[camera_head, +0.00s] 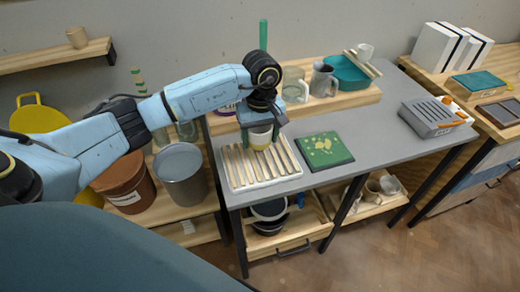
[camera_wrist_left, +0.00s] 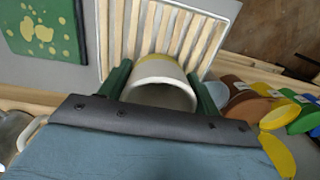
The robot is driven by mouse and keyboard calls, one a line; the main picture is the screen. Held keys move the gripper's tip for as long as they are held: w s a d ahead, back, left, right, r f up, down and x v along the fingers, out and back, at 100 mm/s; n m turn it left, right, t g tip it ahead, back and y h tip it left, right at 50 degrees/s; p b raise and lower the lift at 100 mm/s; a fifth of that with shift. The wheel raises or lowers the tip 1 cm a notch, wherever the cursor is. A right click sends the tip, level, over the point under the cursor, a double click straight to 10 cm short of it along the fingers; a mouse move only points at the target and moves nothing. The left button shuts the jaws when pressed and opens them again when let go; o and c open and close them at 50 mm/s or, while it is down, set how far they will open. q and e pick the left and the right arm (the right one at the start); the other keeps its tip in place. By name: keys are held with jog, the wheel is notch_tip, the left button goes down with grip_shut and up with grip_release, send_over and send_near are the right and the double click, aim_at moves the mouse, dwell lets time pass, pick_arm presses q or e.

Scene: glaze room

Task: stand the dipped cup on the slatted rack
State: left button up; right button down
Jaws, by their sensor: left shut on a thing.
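The dipped cup (camera_head: 260,138) is white with a yellow glazed band at its lower end. My left gripper (camera_head: 261,133) is shut on it, one green finger on each side, above the slatted rack (camera_head: 238,183). The cup looks upright with its mouth toward my wrist. In the left wrist view the cup (camera_wrist_left: 160,85) sits between the fingers, its yellow end toward the slats of the rack (camera_wrist_left: 125,30). I cannot tell whether its base touches the slats. My right gripper is not in view.
A green board with yellow spots (camera_head: 324,151) lies right of the rack. A grey jug (camera_head: 323,80) and a teal basin (camera_head: 348,72) stand on the raised shelf behind. A grey slotted box (camera_head: 432,116) is at the right. The grey tabletop between is clear.

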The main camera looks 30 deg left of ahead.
aim_at(260, 149)
pick_arm(q)
jog(key=shift+f, duration=2.3)
jog(key=shift+f, duration=0.15)
jog(key=o, duration=1.1)
jog(key=shift+o, duration=0.2)
notch_tip(260, 149, up, 12)
jog(key=shift+w, duration=0.15)
